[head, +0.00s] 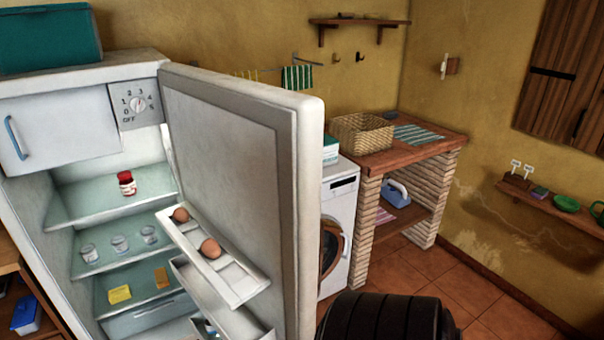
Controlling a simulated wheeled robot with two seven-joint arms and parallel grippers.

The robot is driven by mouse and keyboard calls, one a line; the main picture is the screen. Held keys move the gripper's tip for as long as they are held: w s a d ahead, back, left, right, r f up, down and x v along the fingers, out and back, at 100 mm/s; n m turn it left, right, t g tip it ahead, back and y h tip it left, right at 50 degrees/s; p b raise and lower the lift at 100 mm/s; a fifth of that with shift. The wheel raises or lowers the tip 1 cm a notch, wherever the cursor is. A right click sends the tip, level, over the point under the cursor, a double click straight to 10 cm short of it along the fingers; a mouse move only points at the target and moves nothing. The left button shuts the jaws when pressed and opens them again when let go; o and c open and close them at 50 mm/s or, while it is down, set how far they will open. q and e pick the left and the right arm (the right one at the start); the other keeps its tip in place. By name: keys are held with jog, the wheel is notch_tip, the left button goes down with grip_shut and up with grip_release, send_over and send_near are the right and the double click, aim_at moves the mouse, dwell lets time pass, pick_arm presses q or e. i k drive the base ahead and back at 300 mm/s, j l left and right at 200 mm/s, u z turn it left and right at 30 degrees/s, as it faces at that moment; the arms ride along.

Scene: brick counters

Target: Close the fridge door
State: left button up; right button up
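The white fridge (85,75) stands at the left with its inside in view. Its door (255,150) is wide open, hinged on the right side and swung out toward me. The door's inner shelf holds two brown eggs (211,248). Inside the fridge are a red-capped jar (127,183), several small glasses (120,243) and two yellowish packets (120,294). A blue-handled freezer flap (60,128) at the top is shut. Neither of my grippers can be made out in the head view.
A dark ribbed rounded object (388,318) is at the bottom, right of the door; I cannot tell what it is. Behind the door are a washing machine (338,215) and a brick counter (425,143) with a basket (362,133). Tiled floor (480,300) is clear at right.

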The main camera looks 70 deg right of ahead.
aim_at(248, 155)
jog(key=k+l, duration=0.1)
jog(key=l, duration=0.45)
jog(key=k+l+z, duration=0.1)
jog(key=l, duration=0.4)
jog(key=k+l, duration=0.15)
jog(key=l, duration=0.4)
jog(key=k+l+z, duration=0.1)
jog(key=l, duration=0.45)
jog(key=l+z, duration=0.1)
jog(key=l, duration=0.55)
